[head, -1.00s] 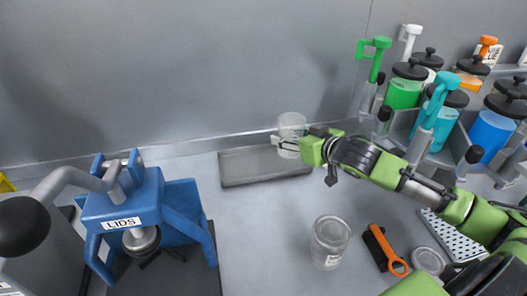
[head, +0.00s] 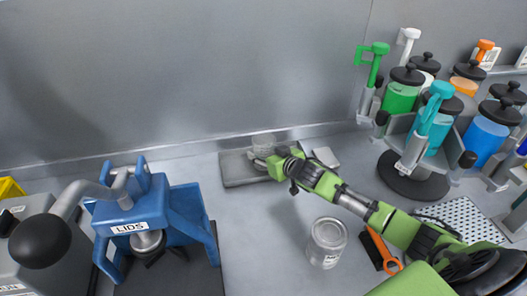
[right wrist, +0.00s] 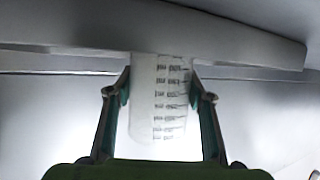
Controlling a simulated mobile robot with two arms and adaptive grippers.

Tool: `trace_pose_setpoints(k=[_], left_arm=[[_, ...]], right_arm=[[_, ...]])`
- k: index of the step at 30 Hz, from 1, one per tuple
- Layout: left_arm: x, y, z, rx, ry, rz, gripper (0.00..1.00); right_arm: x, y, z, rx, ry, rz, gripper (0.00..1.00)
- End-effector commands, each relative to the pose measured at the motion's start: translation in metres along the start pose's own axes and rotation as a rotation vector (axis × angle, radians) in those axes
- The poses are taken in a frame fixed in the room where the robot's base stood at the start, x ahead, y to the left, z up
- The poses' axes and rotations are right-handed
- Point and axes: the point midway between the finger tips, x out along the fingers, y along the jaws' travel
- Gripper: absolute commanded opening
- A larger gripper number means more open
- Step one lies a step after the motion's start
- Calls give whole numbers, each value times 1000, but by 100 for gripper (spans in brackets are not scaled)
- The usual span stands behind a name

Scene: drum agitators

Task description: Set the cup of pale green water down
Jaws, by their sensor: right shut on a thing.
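My right gripper (head: 262,160) is shut on a clear cup (head: 263,142) at the grey tray (head: 236,174) by the back wall. In the right wrist view, the cup (right wrist: 160,105) stands between the two fingers (right wrist: 160,118), with dark graduation marks on its side. Its contents look nearly colourless; I cannot make out a green tint. The gripper covers the cup's lower part in the head view, so I cannot tell whether its base touches the tray. My left gripper is not in view.
A blue LIDS press (head: 150,220) stands at the left. A rack with green (head: 400,98) and blue (head: 488,135) containers stands at the right.

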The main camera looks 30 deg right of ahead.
Motion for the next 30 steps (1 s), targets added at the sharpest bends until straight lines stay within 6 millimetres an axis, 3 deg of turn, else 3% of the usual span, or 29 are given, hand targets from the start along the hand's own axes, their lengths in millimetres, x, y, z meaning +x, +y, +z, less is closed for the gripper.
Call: trace_pose_setpoints(k=[12, 13, 15, 30], left_arm=[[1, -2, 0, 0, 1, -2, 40], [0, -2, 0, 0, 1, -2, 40], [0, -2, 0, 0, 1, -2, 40], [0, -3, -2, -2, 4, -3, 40]], right_arm=[[3, 0, 8, 0, 1, 0, 21], [3, 0, 7, 0, 1, 0, 54], [2, 0, 6, 0, 1, 0, 65], [-7, 0, 6, -1, 0, -1, 65]])
